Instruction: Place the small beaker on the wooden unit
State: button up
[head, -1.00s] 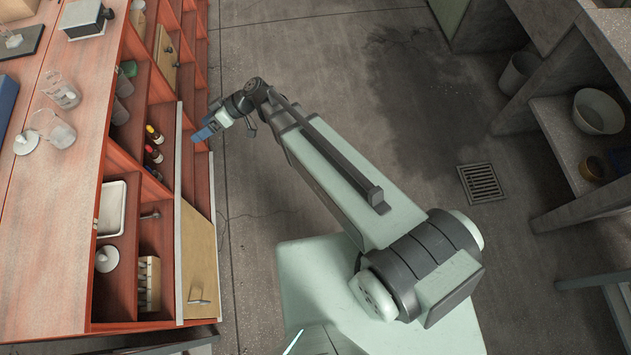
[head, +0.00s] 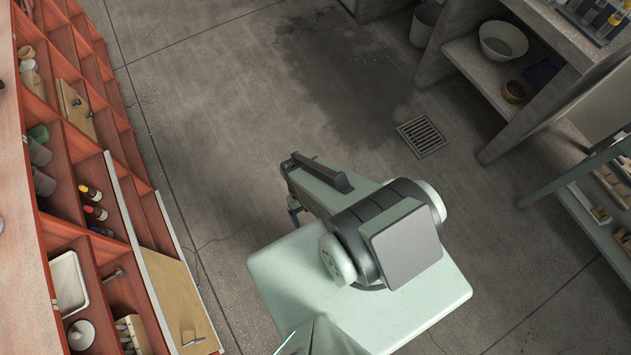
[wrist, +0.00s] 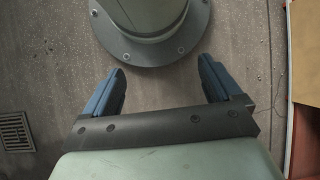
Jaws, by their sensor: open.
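The wooden unit (head: 22,285), red-brown with open compartments, runs along the left of the head view; its edge also shows at the right of the wrist view (wrist: 306,140). Two glass vessels (head: 41,183) stand in one of its compartments; I cannot tell whether either is the small beaker. Most of the unit's top is out of view. My gripper (wrist: 162,78) is open in the wrist view, with nothing between its blue fingers. It points at my own round base flange and the floor.
A tan door (head: 180,300) stands open from the unit's near end. Dark bottles (head: 95,212) and a white tray (head: 69,283) sit in compartments. Concrete shelves with a white bowl (head: 503,41) and a bucket (head: 425,24) are at the right. The floor between, with a drain grate (head: 421,136), is clear.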

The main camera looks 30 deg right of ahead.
jog(key=shift+s+d+f+m+h, duration=0.1)
jog(key=shift+s+d+m+h, duration=0.2)
jog(key=shift+s+d, duration=0.75)
jog(key=shift+a, duration=0.1)
